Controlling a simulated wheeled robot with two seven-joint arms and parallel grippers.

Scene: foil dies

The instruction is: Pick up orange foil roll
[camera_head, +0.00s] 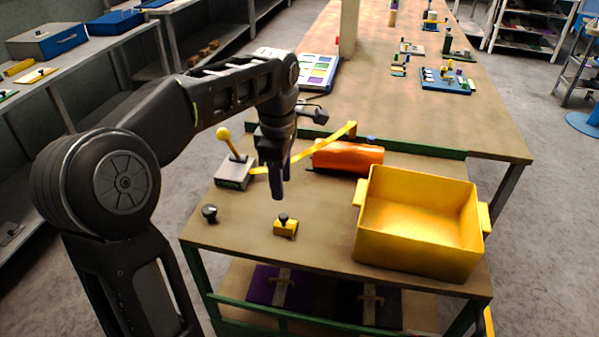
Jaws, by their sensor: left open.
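The orange foil roll (348,157) lies on its side on the workbench (320,241), behind and to the left of the yellow bin. My left gripper (278,190) points down above the bench, to the left of the roll and apart from it. It is open and holds nothing that I can see. The gap between its fingers is hard to make out from this side. My right gripper is not in view.
A yellow bin (377,228) stands at the bench's right. A grey box with a yellow-knobbed lever (235,172), a yellow block with a black knob (286,227) and a black knob (210,213) stand left. A yellow bar (330,140) slants behind my gripper.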

